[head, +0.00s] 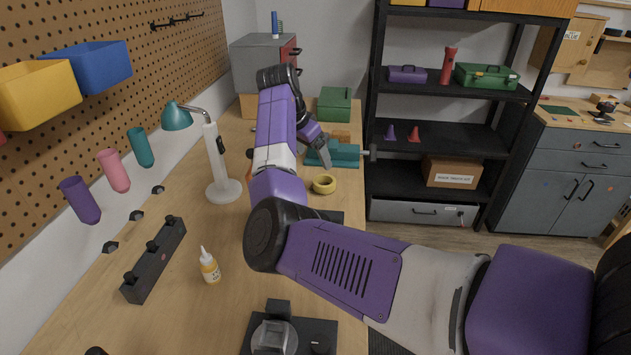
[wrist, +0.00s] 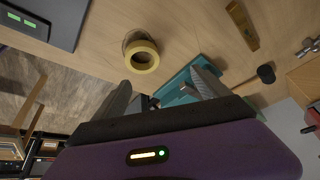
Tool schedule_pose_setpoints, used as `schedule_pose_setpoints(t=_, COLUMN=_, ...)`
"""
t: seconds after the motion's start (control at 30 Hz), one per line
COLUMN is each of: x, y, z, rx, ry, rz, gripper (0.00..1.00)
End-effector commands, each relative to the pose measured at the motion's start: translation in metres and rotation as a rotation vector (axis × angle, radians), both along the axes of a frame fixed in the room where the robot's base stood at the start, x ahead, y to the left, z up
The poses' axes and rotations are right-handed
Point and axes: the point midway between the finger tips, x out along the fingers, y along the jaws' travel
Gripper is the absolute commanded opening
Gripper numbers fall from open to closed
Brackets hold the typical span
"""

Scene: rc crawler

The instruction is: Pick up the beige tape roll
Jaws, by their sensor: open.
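The beige tape roll (head: 324,189) lies flat on the workbench near its right edge, in front of the teal vise; it looks yellowish. In the wrist view the roll (wrist: 131,49) is upper left of centre, beyond the fingertips. My gripper (head: 323,151) is above the bench, behind the roll in the head view, close to the vise. In the wrist view my gripper (wrist: 160,88) has its two fingers spread wide with nothing between them. The roll is apart from both fingers.
The teal vise (head: 345,155) stands just behind the roll, and partly behind my fingers in the wrist view. A white lamp (head: 217,160) stands to the left. A glue bottle (head: 209,267) and a black rack (head: 154,262) are nearer. Bench around the roll is mostly clear.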

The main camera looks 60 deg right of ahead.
Motion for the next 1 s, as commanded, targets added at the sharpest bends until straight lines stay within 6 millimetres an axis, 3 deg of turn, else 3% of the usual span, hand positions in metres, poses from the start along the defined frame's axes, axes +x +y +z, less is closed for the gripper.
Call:
schedule_pose_setpoints(t=0.17, x=-0.013, y=0.016, z=-0.007, rx=0.061, ry=0.026, rz=-0.083, gripper=0.85)
schedule_pose_setpoints(t=0.8, x=-0.030, y=-0.007, z=-0.072, rx=0.058, ry=0.022, rz=-0.089, gripper=0.85)
schedule_pose_setpoints(t=1.0, x=-0.031, y=-0.009, z=-0.078, rx=0.058, ry=0.020, rz=-0.089, gripper=0.85)
